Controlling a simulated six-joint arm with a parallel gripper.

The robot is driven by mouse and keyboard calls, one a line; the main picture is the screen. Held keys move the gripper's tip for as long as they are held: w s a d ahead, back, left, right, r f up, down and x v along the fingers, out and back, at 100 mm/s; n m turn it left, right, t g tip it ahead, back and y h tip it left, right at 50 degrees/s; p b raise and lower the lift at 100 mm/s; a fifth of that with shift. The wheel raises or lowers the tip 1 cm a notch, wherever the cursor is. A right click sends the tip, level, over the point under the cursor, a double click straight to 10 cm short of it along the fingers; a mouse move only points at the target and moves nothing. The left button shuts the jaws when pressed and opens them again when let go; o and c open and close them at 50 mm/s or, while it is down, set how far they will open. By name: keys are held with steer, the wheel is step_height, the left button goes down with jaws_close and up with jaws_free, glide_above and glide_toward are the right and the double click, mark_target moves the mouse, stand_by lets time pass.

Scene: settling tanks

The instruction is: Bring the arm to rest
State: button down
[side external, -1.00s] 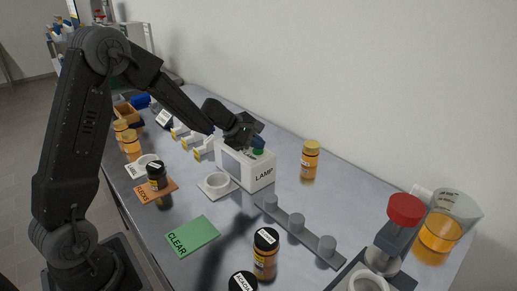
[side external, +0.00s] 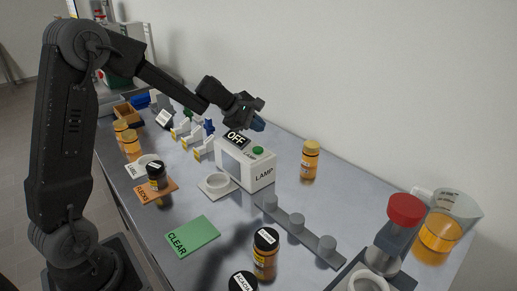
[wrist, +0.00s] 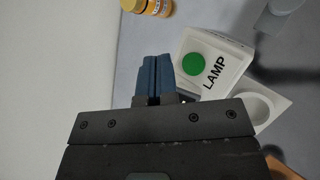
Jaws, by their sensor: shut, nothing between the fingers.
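My gripper (side external: 258,124) is raised above the back of the lamp box, apart from it, and its fingers are shut with nothing between them. In the wrist view the blue fingertips (wrist: 154,76) lie side by side, to the left of the lamp box. The lamp box (side external: 263,175) is white with the word LAMP and a green button (side external: 258,150) on top. A black OFF sign (side external: 236,138) shows at its back left corner. The box and its green button (wrist: 192,64) also show in the wrist view.
A white ring holder (side external: 217,185) stands before the lamp box. An amber jar (side external: 310,160) stands to its right. A grey bar with pegs (side external: 297,226), a green CLEAR card (side external: 191,237) and an orange CHECKS mat (side external: 148,197) lie nearer. A red-capped vessel (side external: 404,212) stands at right.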

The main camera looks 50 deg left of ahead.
steer(key=s+d+r+m+g, duration=0.2)
steer(key=s+d+r+m, duration=0.6)
steer(key=s+d+m, duration=0.5)
steer(key=s+f+m+y, duration=0.1)
steer(key=s+m+y, duration=0.2)
steer(key=s+m, duration=0.6)
steer(key=s, duration=0.9)
steer(key=shift+a+f+g+y, duration=0.2)
steer(key=shift+f+g+y, duration=0.1)
steer(key=shift+g+y, duration=0.1)
